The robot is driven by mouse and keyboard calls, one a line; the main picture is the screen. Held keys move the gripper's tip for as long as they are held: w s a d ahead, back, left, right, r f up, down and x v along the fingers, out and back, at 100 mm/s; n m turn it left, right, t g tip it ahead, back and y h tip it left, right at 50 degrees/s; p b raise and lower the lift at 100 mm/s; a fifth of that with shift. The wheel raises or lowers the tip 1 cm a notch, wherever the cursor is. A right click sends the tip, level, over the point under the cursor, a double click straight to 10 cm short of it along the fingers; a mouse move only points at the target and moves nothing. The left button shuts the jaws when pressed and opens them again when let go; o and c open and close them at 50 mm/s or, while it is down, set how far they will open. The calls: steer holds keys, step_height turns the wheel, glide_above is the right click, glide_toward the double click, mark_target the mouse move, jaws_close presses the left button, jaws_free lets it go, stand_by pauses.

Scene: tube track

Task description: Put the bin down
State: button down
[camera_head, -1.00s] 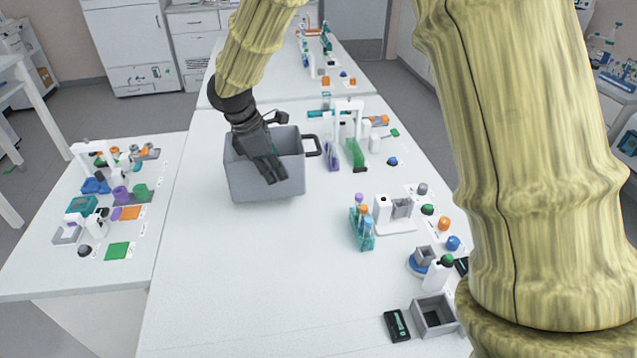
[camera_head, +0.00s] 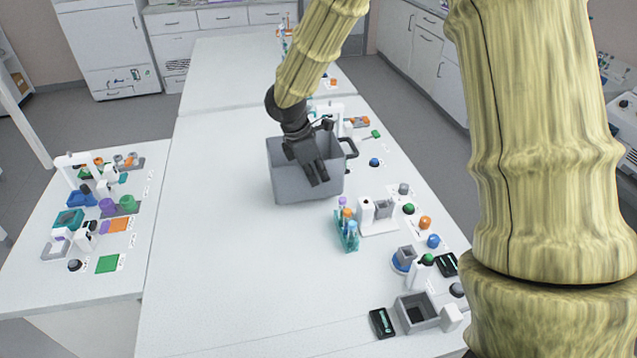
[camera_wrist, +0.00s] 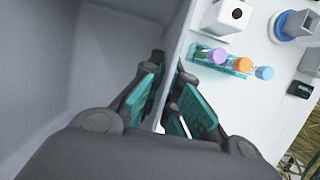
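The bin is a grey open-topped box (camera_head: 290,187) with dark handles, near the middle of the table in the head view. My gripper (camera_head: 318,176) reaches down over its near wall. In the wrist view, my gripper's fingers (camera_wrist: 168,72) are on either side of that wall and close on it. The bin's grey inside (camera_wrist: 60,70) fills the left of the wrist view. The bin looks upright. I cannot tell whether its bottom touches the table or hangs just above it.
A teal rack of capped tubes (camera_head: 347,236) stands close to the bin's right front. A white holder (camera_head: 378,217), small bottles and a grey square box (camera_head: 417,312) line the right side. The white tabletop (camera_head: 215,250) is clear at left and in front. A side table (camera_head: 125,275) stands at left.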

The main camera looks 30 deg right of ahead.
mark_target(325, 197)
steer(key=shift+a+p+x, duration=0.15)
steer(key=shift+p+x, duration=0.15)
steer(key=shift+x, duration=0.55)
steer(key=shift+a+p+x, duration=0.15)
steer(key=shift+p+x, duration=0.1)
steer(key=shift+x, duration=0.65)
steer(key=shift+f, duration=0.15)
steer(key=shift+f, duration=0.1)
steer(key=c, duration=1.6)
jaws_free()
steer(key=shift+w, duration=0.1)
steer(key=shift+c, duration=0.2)
